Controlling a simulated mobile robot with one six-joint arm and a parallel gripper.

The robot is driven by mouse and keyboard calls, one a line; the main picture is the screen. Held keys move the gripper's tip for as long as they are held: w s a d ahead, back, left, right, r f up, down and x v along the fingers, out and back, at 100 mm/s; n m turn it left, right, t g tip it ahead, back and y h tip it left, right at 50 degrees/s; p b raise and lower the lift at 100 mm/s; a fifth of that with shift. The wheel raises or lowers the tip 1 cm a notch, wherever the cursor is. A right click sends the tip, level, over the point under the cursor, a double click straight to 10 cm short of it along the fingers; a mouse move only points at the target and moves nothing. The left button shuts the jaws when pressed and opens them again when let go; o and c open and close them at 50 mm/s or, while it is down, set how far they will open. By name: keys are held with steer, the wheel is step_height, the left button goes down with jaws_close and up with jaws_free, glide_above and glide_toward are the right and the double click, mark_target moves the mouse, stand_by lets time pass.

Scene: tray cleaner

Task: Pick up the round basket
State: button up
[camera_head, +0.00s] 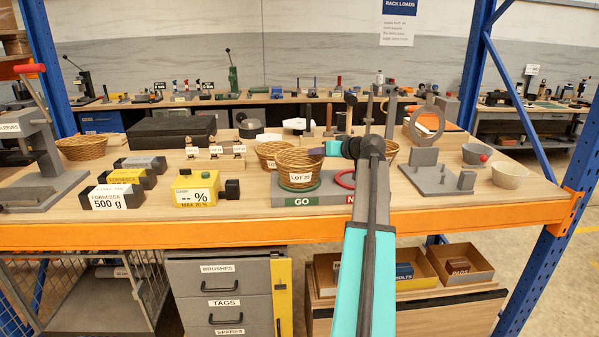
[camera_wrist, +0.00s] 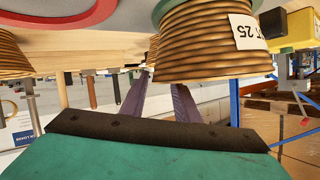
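A round wicker basket (camera_head: 299,163) with a white lot label stands upright on the green ring of the GO plate (camera_head: 318,192). In the upside-down wrist view the basket (camera_wrist: 200,45) is close, its label reading 25. My gripper (camera_head: 326,149) is at the basket's upper right rim in the head view. In the wrist view its two purple fingers (camera_wrist: 163,82) stand apart, with a gap between them. The basket covers the tip of one finger. I cannot tell whether the fingers touch the rim.
Similar baskets stand behind left (camera_head: 268,149), behind right (camera_head: 390,151) and at far left (camera_head: 82,148). A red ring (camera_head: 346,179) on the plate is empty. A yellow scale box (camera_head: 195,187) is at left, a grey fixture (camera_head: 437,178) at right. Blue posts frame the bench.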

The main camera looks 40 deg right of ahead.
jaws_close()
stand_by(1.4)
